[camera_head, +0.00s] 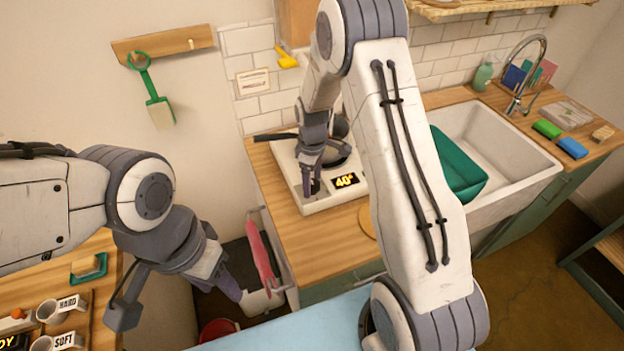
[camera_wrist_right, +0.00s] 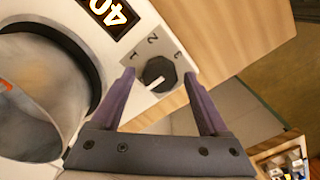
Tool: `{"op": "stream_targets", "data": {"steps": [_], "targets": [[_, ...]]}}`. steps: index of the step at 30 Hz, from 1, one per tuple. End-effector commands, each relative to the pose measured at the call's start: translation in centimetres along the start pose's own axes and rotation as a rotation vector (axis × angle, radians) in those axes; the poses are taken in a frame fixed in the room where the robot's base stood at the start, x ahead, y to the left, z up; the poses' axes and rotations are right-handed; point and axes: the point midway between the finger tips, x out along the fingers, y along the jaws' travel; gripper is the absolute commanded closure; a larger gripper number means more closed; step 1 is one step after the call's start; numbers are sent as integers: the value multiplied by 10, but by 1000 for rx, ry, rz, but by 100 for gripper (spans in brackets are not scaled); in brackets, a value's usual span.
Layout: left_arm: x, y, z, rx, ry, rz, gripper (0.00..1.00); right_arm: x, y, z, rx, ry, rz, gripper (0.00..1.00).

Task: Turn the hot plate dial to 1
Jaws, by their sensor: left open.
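The white hot plate (camera_head: 320,204) stands on the wooden counter, its display (camera_head: 345,181) reading about 40. In the right wrist view, the black dial (camera_wrist_right: 158,74) sits near the plate's corner, with marks 1, 2 and 3 around it. Its white pointer line is on the lower-left side, away from the numerals. My right gripper (camera_wrist_right: 158,77) is open, one finger on each side of the dial; contact is unclear. In the head view my right gripper (camera_head: 313,187) hides the dial. My left gripper (camera_head: 182,302) is open and empty, away from the hot plate.
A grey pan (camera_head: 338,158) rests on the hot plate beside my right gripper. To the right are a white sink (camera_head: 508,155) and a green basin (camera_head: 455,170). Cups labelled HARD and SOFT stand at lower left. A pink cloth (camera_head: 260,255) hangs at the counter's left side.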

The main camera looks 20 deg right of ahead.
Motion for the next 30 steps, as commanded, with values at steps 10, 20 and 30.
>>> {"op": "stream_targets", "data": {"steps": [10, 20, 30], "targets": [[0, 0, 0, 0, 0, 0, 50, 0, 0, 0, 5, 0, 0, 100], [4, 0, 0, -1, 0, 0, 50, 0, 0, 0, 125, 0, 0, 100], [11, -1, 1, -2, 0, 0, 50, 0, 0, 0, 423, 1, 1, 100]]}}
